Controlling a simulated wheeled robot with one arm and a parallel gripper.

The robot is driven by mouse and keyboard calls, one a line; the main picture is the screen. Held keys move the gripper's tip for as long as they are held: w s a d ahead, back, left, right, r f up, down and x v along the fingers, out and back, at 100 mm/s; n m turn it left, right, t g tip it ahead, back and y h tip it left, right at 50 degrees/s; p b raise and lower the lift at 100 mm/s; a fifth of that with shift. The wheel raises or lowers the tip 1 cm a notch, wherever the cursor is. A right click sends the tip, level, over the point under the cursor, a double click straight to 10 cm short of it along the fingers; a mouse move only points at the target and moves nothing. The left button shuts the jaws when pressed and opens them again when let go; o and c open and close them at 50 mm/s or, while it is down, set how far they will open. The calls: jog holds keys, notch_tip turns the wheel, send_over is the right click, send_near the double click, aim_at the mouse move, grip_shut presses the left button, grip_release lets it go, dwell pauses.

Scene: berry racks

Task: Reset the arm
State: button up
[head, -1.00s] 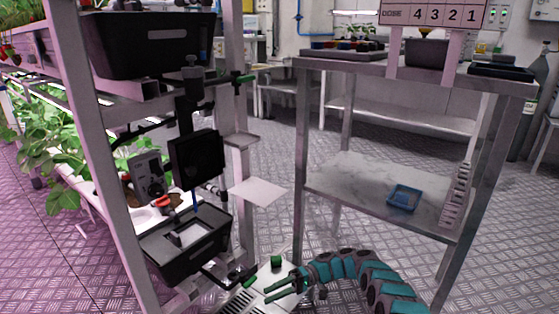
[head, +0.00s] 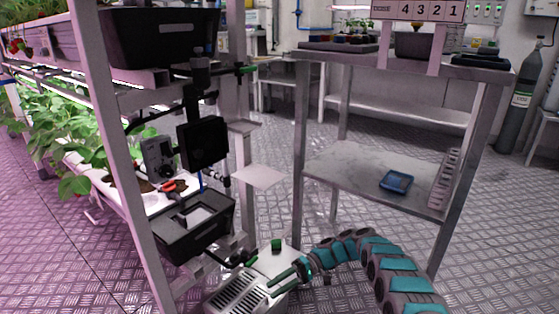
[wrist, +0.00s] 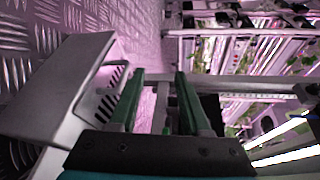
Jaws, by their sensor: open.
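My gripper (head: 287,276) is low in the head view, at the end of my teal and grey segmented arm. Its two green fingers are apart with nothing between them. In the wrist view the open fingers (wrist: 160,100) point away over the floor, beside a light grey vented box (wrist: 75,85). That box also shows in the head view (head: 236,291), just left of the fingers. I cannot tell whether the fingers touch it.
Right is a metal table (head: 400,68) with a lower shelf (head: 340,165) holding a blue tray (head: 397,182). Floor between them is mostly clear.

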jog(key=s+d+r+m+t+h, duration=0.25)
jog(key=s+d+r+h, duration=0.35)
jog(key=r, duration=0.4)
jog(key=s+d+r+m+t+h, duration=0.1)
jog(key=s+d+r+m+h, duration=0.3)
jog(key=s+r, duration=0.45)
jog(key=s+d+r+n+t+h, duration=0.1)
jog(key=s+d+r+t+h, duration=0.15)
jog(key=s, duration=1.05)
jog(key=s+d+r+n+t+h, duration=0.1)
jog(key=s+d+r, duration=0.2)
jog(key=s, duration=1.1)
notch_tip(320, 180, up, 13)
jog(key=p, duration=1.2)
jog(key=shift+w+d+f, duration=0.15)
jog(key=shift+w, duration=0.15)
